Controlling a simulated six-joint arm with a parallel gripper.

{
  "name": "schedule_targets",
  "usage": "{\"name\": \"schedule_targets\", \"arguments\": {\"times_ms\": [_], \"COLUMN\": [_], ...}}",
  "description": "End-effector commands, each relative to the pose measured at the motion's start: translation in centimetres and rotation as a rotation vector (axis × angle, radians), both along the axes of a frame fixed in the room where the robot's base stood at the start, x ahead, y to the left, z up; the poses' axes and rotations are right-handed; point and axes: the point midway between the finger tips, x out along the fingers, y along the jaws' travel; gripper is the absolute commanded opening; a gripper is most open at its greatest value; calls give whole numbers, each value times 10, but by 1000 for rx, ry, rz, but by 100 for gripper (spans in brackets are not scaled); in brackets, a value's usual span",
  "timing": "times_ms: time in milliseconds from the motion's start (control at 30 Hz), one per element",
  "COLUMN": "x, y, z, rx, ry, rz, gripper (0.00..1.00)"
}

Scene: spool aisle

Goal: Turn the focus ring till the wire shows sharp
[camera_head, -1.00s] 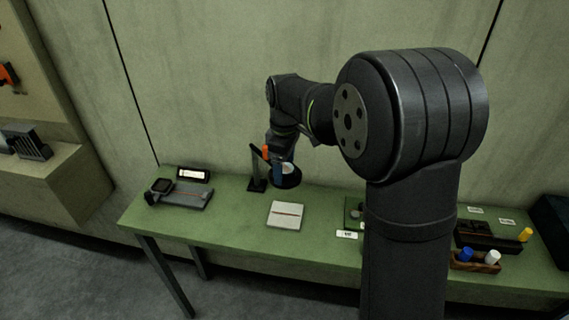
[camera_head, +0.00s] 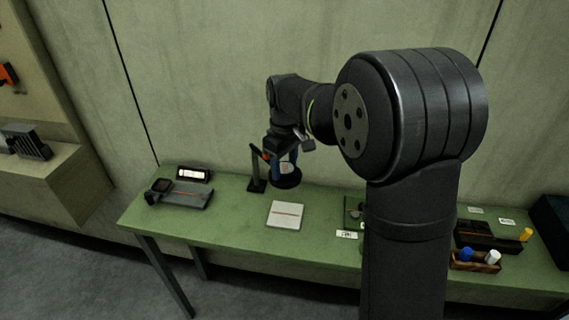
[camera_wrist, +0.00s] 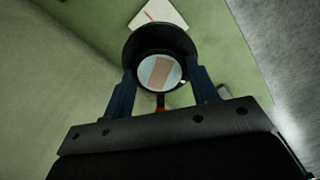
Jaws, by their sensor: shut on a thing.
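The focus ring (camera_head: 287,182) is a dark round collar on a black stand (camera_head: 256,170) at the back of the green bench. My gripper (camera_head: 284,167) reaches down onto it from above. In the wrist view, the blue fingers of my gripper (camera_wrist: 164,86) are shut on opposite sides of the dark ring (camera_wrist: 148,40). The round pale lens (camera_wrist: 150,75) inside it shows a broad, soft-edged brownish band, which looks blurred. The wire (camera_head: 288,215) appears as a thin reddish line across a white plate in front of the stand.
A grey device with a dark screen (camera_head: 160,185) and a white-lit box (camera_head: 194,174) stand at the bench's left. A wooden holder (camera_head: 475,262) with blue and white pegs is at the right. Bench surface (camera_head: 235,205) around the white plate is clear.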

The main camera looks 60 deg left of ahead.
Motion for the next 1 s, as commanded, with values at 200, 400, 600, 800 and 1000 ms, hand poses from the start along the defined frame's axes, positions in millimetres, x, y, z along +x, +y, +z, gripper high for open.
{"name": "schedule_targets", "arguments": {"times_ms": [200,400,600,800,1000], "x": [0,0,0,0,0], "y": [0,0,0,0,1], "z": [1,0,0,12,54], "rx": [1,1,0,2,5], "ry": [0,0,0,0,-2], "rz": [-1,-1,0,0,0], "gripper": [31,75,75,75,75]}}
